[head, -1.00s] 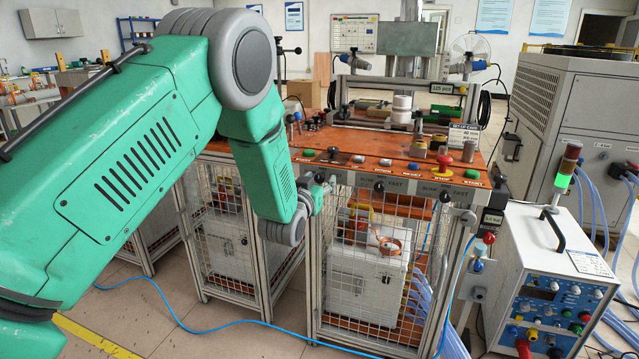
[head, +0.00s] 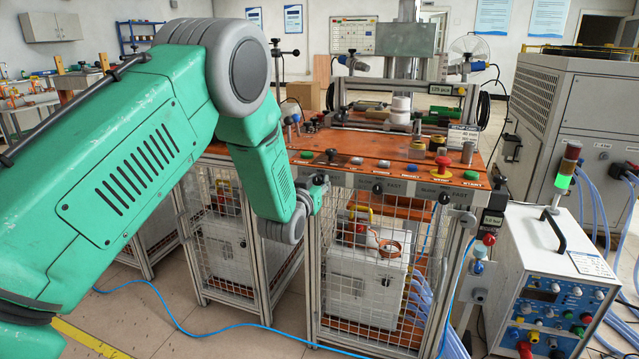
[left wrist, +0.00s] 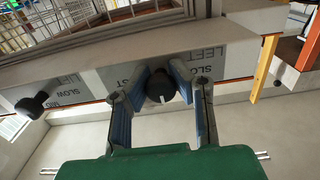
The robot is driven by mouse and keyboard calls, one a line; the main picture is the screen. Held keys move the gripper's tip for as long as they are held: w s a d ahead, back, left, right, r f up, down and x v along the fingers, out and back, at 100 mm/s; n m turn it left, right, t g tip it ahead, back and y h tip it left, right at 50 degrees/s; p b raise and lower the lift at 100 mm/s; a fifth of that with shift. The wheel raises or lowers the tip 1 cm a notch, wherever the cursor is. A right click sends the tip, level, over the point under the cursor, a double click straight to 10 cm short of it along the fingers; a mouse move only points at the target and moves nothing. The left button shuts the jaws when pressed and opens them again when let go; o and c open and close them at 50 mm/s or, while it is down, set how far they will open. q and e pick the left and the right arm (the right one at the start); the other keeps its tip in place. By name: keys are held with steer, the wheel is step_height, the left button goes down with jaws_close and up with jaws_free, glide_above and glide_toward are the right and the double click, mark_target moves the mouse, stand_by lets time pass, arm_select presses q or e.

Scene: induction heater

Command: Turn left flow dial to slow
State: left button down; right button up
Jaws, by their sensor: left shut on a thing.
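In the left wrist view my left gripper (left wrist: 161,76) is shut on a round black dial (left wrist: 159,87), with one finger on each side of it. The dial has a white mark, which points down in this picture. It sits on the front panel with SLOW and LEFT lettering beside it, partly covered by the fingers. In the head view my left gripper (head: 319,187) is at the left part of the table's front edge and hides this dial. My right gripper is not in view.
Another black dial (head: 377,188) is on the same front panel, right of my gripper. Push buttons, among them a green one (head: 307,155), line the wooden tabletop's front. A wire mesh cage (head: 335,290) is below. A blue-white power unit (head: 545,290) stands at the right.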

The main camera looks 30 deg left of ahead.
arm_select(q)
steer(key=shift+a+r+n, duration=0.2)
steer(key=shift+a+n, duration=0.05)
steer(key=shift+n, duration=0.15)
steer(key=shift+d+n+p, duration=0.15)
steer(key=shift+n+p, duration=0.15)
steer(key=shift+n, duration=0.8)
steer(key=n, duration=0.2)
steer(key=shift+n, duration=0.4)
steer(key=n, duration=0.2)
steer(key=shift+n, duration=0.3)
steer(key=shift+s+a+n+b, duration=0.15)
steer(key=shift+n+b, duration=0.35)
steer(key=shift+n, duration=1.2)
steer(key=shift+f, duration=0.1)
